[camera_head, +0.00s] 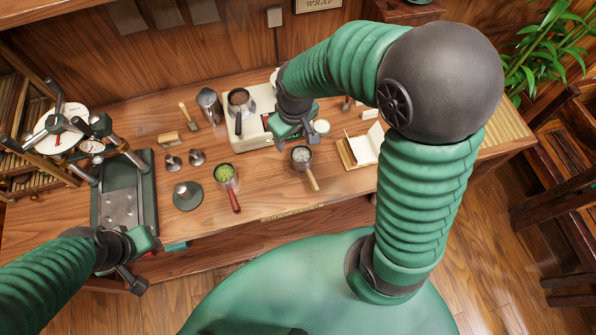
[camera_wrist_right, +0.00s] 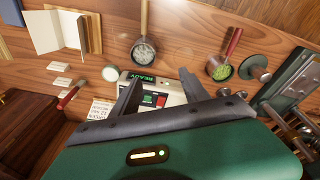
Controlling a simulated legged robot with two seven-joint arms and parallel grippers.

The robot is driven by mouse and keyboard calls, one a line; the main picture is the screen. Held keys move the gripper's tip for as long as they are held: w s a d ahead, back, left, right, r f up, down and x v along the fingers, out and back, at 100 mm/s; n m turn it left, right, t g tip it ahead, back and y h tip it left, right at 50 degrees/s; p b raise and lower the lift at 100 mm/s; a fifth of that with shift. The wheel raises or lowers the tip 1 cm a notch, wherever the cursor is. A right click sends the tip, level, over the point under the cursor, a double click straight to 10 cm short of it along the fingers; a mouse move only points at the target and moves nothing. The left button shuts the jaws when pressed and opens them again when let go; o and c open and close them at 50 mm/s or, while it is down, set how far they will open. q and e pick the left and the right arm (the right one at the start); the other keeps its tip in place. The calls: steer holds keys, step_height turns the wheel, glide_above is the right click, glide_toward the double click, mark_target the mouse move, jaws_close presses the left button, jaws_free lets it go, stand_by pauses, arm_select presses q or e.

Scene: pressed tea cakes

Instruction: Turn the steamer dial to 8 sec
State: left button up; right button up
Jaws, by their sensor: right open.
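The cream steamer (camera_head: 246,139) stands at the middle of the wooden counter, with a dark-filled cup on top. My right gripper (camera_head: 297,136) is over its right front part and hides much of it. In the right wrist view the steamer's panel (camera_wrist_right: 143,84) shows a green READY display, with a red and a green patch below it. The right gripper (camera_wrist_right: 157,80) is open, its two fingers on either side of the panel. I cannot make out the dial or its setting. My left gripper (camera_head: 133,273) hangs low at the counter's front left; its jaws are unclear.
A pan of pale pieces (camera_head: 302,155) and a red-handled pan of green leaves (camera_head: 225,174) stand in front of the steamer. An open booklet (camera_head: 364,149) lies to the right. A press (camera_head: 123,190) stands at left. The counter's front middle is clear.

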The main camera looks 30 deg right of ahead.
steer(key=s+a+f+m+b, duration=0.1)
steer(key=s+a+f+b, duration=0.1)
steer(key=s, duration=0.5)
steer(key=shift+s+f+m+t, duration=0.15)
steer(key=shift+f+m+t, duration=0.25)
steer(key=shift+f, duration=0.45)
steer(key=shift+a, duration=0.1)
